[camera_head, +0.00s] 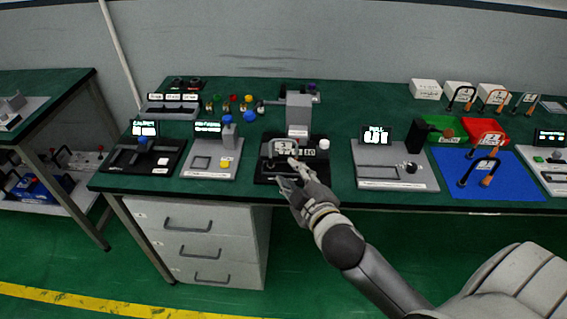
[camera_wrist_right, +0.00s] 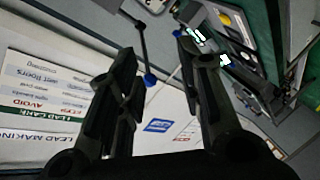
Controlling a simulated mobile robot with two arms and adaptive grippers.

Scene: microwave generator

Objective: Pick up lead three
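Several leads with black loops and orange ends are on the right side of the bench. One lead (camera_head: 463,172) stands on the blue mat (camera_head: 510,185), with a small numbered tag above it that I cannot read for sure. More leads (camera_head: 495,97) stand at the back right by white boxes. A similar grey loop with a tag (camera_head: 284,146) is at the black fixture (camera_head: 265,165) in the middle. My right gripper (camera_head: 284,180) is in front of this fixture. In the right wrist view its two fingers (camera_wrist_right: 165,70) are apart with nothing seen between them. My left gripper is out of view.
A grey press-like block (camera_head: 298,112) stands behind the black fixture. Grey devices with displays (camera_head: 395,165) stand to either side. A green tray (camera_head: 428,120) and a red tray (camera_head: 484,127) lie right. Drawers (camera_head: 195,240) are below the bench.

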